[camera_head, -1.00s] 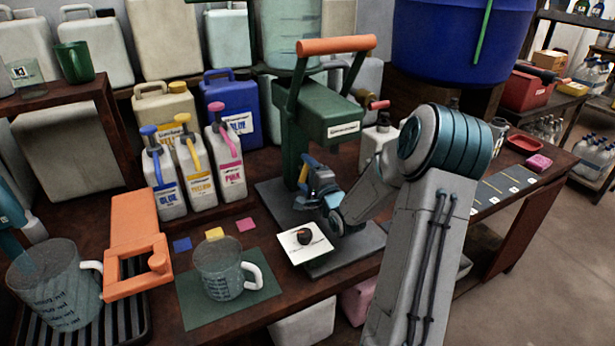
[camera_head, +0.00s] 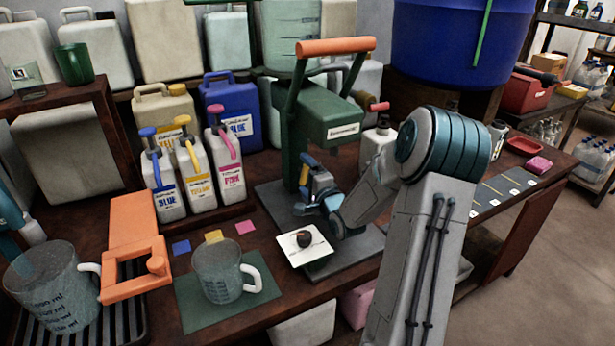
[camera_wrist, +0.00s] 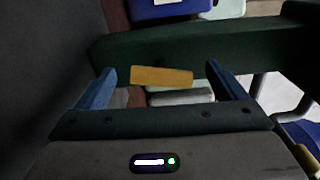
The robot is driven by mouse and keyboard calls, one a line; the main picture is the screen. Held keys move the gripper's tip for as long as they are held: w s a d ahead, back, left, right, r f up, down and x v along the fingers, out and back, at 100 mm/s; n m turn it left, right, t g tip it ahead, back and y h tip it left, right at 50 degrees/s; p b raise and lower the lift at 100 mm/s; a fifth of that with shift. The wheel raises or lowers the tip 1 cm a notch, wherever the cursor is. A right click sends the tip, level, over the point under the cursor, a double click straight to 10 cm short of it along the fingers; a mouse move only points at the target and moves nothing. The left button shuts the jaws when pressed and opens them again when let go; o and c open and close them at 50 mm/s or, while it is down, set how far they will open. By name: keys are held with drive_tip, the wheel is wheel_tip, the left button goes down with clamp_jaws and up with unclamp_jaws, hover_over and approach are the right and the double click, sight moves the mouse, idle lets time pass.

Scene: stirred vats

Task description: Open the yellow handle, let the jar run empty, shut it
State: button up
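A yellow handle (camera_wrist: 161,76) lies crosswise between and beyond my fingertips in the wrist view, in front of a dark green bar. A small yellow part also shows beside my fingers in the head view (camera_head: 304,175). My gripper (camera_wrist: 163,82) is open, with its two blue fingers apart on either side of the handle; I cannot see contact. In the head view my gripper (camera_head: 312,170) is beside the green press column. A clear graduated jar (camera_head: 287,35) stands above and behind the green press (camera_head: 325,112); its level is unclear.
A graduated jug (camera_head: 50,290) stands on a ribbed tray at left, beside an orange bracket (camera_head: 135,225). A white plate (camera_head: 318,250) holds a dark lump below my gripper. Pump bottles (camera_head: 198,170) stand behind.

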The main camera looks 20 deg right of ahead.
drive_tip(key=shift+r, duration=0.1)
drive_tip(key=r, duration=0.2)
drive_tip(key=r+p, duration=0.1)
drive_tip(key=r, duration=0.1)
drive_tip(key=shift+w+d+r, duration=0.1)
drive_tip(key=shift+d+r, duration=0.1)
drive_tip(key=shift+r, duration=0.15)
drive_tip(key=s+d+r+p, duration=0.3)
drive_tip(key=s+d+r, duration=0.3)
drive_tip(key=s+d, duration=0.1)
drive_tip(key=shift+s+d, duration=0.25)
drive_tip(key=shift+s, duration=0.6)
